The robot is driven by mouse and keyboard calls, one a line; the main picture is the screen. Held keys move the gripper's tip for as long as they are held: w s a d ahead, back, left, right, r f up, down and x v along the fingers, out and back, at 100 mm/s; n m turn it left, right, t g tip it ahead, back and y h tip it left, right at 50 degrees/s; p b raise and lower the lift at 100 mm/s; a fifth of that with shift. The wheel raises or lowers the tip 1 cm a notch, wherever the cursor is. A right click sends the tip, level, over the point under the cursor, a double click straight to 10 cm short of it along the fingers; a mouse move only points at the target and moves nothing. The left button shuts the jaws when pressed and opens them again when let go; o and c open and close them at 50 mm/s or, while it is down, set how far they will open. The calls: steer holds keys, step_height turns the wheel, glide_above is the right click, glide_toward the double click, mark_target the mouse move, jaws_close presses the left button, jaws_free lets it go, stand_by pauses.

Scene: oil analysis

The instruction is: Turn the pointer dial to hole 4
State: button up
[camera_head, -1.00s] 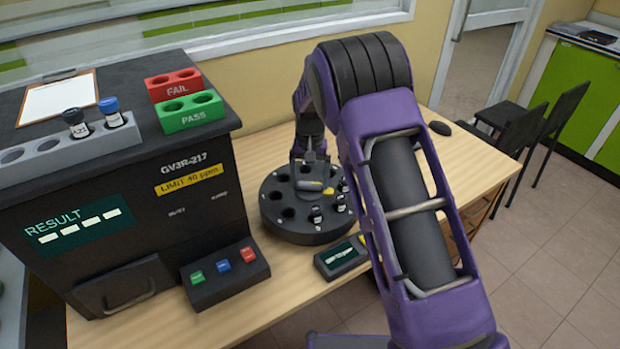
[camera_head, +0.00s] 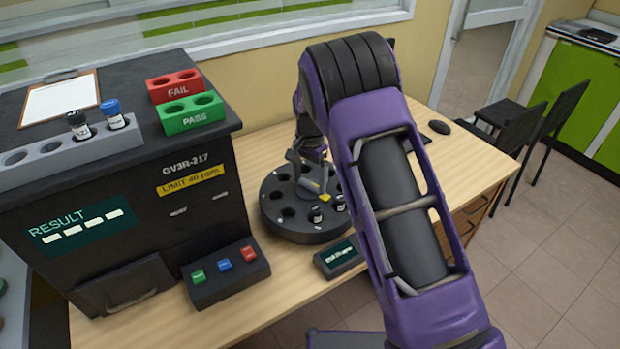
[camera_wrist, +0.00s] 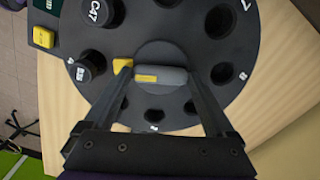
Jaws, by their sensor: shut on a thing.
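The round black carousel (camera_head: 283,228) stands on the table with a ring of numbered holes; it fills the wrist view (camera_wrist: 150,28). The grey pointer dial (camera_wrist: 163,77), with a yellow stripe and yellow tip, is at its centre. My gripper (camera_wrist: 157,72) is shut on the dial, one finger at each side; the yellow tip is beside the left finger, toward the capped vials. In the head view my gripper (camera_head: 310,172) is small and partly hidden by my arm.
Capped vials (camera_head: 316,213) stand in the carousel's near holes. A small display box (camera_head: 339,258) lies in front of it. The black analyser (camera_head: 130,215) with its button panel (camera_head: 226,275) is at the left. Bare table (camera_head: 262,148) shows behind.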

mark_target(310, 182)
stand_by(0.3)
steer(key=o, duration=1.1)
steer(key=shift+c, duration=0.2)
step_height(310, 182, up, 18)
steer(key=p, duration=0.1)
steer(key=shift+f, duration=0.25)
